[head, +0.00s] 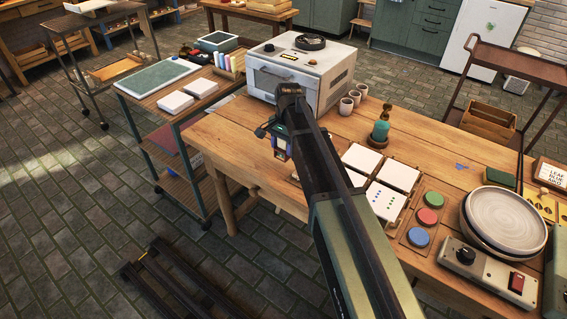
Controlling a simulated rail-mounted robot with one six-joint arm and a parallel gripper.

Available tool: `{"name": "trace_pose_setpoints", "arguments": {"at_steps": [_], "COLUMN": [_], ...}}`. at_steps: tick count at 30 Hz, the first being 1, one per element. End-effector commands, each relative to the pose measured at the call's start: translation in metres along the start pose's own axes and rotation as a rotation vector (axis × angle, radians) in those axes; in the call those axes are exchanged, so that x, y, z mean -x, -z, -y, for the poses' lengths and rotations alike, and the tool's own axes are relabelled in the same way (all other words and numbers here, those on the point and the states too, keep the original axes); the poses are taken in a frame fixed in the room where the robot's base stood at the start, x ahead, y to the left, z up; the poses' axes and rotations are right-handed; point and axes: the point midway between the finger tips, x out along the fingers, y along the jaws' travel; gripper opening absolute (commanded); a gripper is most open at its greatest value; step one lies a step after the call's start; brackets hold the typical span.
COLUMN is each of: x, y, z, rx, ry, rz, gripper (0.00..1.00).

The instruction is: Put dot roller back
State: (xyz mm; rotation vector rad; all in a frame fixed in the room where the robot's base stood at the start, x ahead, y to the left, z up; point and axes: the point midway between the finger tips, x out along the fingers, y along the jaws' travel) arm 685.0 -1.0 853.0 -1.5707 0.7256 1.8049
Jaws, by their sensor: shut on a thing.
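My gripper (272,134) is at the end of my arm, over the left edge of the wooden table, left of the white tiles and in front of the white kiln. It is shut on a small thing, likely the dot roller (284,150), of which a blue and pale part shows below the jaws. The rest of it is hidden by my gripper and arm. A teal-handled tool (381,131) stands upright on a small round base farther right. One white tile (386,201) bears rows of small coloured dots.
Blank white tiles (362,158) lie beside the dotted one. Green, red (427,216) and blue pads lie right of them. A plate (505,217) sits on a turntable at right. The kiln (300,75) and several cups (346,106) stand behind. A cart (150,92) stands left.

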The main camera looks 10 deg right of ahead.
Motion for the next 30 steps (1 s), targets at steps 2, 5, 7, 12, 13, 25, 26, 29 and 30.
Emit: {"name": "trace_pose_setpoints", "arguments": {"at_steps": [2,5,7,12,13,25,26,29,30], "x": [-0.02,-0.041,-0.044,-0.038,-0.038,-0.052,-0.052,-0.051,-0.051], "y": [0.003,0.006,0.006,0.005,0.005,0.007,0.007,0.007,0.007], "z": [0.0,0.0,0.0,0.0,0.0,0.0,0.0,0.0,0.0], "rx": [0.0,0.0,0.0,0.0,0.0,0.0,0.0,0.0,0.0], "ry": [0.0,0.0,0.0,0.0,0.0,-0.001,-0.001,-0.001,-0.001], "rz": [0.0,0.0,0.0,0.0,0.0,-0.001,-0.001,-0.001,-0.001], "gripper": [0.3,0.3,0.3,0.3,0.3,0.2,0.2,0.54,0.6]}}
